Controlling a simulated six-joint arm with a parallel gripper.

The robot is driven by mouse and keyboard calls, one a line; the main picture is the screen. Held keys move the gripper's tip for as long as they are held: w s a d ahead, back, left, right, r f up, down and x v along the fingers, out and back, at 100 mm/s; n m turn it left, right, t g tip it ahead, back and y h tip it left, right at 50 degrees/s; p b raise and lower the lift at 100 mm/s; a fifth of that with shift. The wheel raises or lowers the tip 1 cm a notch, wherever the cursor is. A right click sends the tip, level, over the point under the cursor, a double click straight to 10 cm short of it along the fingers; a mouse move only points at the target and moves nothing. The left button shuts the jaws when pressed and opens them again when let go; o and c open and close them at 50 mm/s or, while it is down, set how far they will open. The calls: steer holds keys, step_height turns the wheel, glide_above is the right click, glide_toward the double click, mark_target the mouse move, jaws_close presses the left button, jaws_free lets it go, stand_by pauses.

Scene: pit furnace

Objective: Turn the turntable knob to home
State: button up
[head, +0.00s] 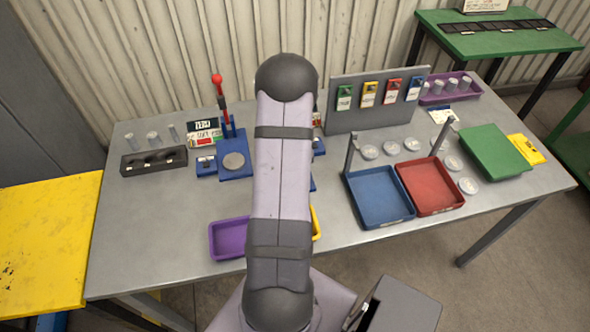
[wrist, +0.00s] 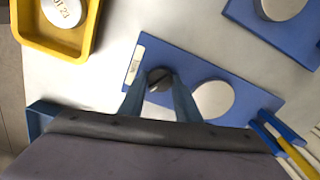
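In the wrist view a blue plate (wrist: 192,72) carries a round grey disc (wrist: 213,99) and, left of it, a small dark round knob (wrist: 159,76) with a lighter grey bar across it. A white label (wrist: 134,66) is on the plate's left end; its text is too small to read surely. My gripper (wrist: 159,82) is over the plate, one finger on each side of the knob. I cannot tell whether the fingers press on it. In the head view my arm hides the gripper and knob; only a blue edge (head: 313,184) shows beside it.
A yellow tray (wrist: 84,48) holding a white marked disc is upper left in the wrist view. Another blue plate (wrist: 297,36) is upper right. The head view shows a purple tray (head: 229,238), a red-knobbed lever (head: 221,100), a grey panel (head: 372,121) and blue (head: 380,223) and red trays (head: 430,210).

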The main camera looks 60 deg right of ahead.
steer(key=shift+c, duration=0.9)
steer(key=n+b, duration=0.1)
steer(key=n, duration=1)
steer(key=shift+n+b, duration=0.3)
steer(key=shift+n, duration=0.1)
steer(key=n, duration=1.2)
steer(key=shift+b, duration=0.35)
